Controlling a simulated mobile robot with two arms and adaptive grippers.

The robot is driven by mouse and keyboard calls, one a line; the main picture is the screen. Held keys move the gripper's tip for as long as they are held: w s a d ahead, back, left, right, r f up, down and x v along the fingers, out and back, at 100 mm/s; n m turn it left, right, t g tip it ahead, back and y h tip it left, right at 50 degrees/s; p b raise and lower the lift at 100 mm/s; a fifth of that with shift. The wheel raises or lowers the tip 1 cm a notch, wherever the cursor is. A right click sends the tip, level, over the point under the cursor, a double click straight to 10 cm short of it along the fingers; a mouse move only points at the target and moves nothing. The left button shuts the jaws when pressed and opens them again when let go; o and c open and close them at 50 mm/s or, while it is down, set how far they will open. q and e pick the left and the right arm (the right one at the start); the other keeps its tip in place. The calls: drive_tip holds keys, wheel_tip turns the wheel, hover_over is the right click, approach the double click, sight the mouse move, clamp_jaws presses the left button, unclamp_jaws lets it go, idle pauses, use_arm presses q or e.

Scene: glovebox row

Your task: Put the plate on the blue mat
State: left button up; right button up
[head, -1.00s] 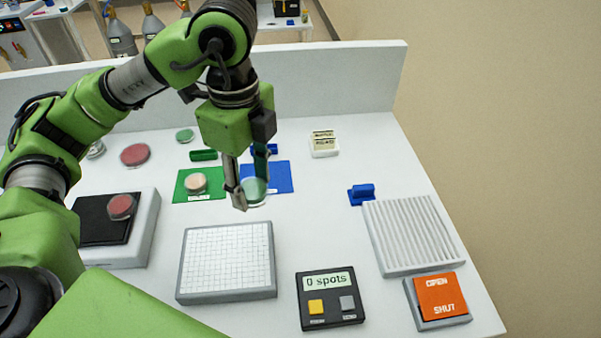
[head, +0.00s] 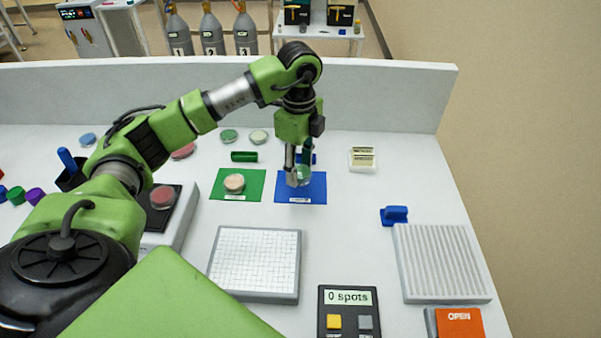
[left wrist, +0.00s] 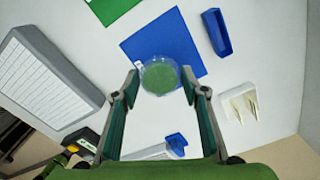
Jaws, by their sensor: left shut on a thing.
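The plate is a clear round dish with a green fill (head: 304,175); it also shows between the fingertips in the left wrist view (left wrist: 159,77). My left gripper (head: 298,172) is shut on the plate's rim and points down over the blue mat (head: 313,193). In the left wrist view the plate overlaps one edge of the blue mat (left wrist: 150,45). I cannot tell whether its underside touches the mat. The fingers and the plate hide part of the mat in the head view. My right gripper is not in view.
A gridded pad (head: 255,262) and a counter reading "0 spots" (head: 347,297) stand in front. A ribbed grey block (head: 440,262) is at the right. The table between the mat and that block is mostly clear.

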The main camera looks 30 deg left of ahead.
use_arm(q)
drive_tip(key=shift+w+f, duration=0.2)
drive_tip(key=shift+f, duration=0.05)
drive_tip(key=f, duration=0.1)
drive_tip(key=f+p, duration=0.1)
drive_tip(key=f, duration=0.1)
drive_tip(key=shift+w+a+p, duration=0.2)
drive_tip(key=shift+w+p, duration=0.1)
drive_tip(key=shift+f, duration=0.5)
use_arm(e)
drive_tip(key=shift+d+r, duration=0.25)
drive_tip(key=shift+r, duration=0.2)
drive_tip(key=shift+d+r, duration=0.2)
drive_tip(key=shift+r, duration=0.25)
use_arm(q)
drive_tip(key=shift+f, duration=0.15)
drive_tip(key=o, duration=1.2)
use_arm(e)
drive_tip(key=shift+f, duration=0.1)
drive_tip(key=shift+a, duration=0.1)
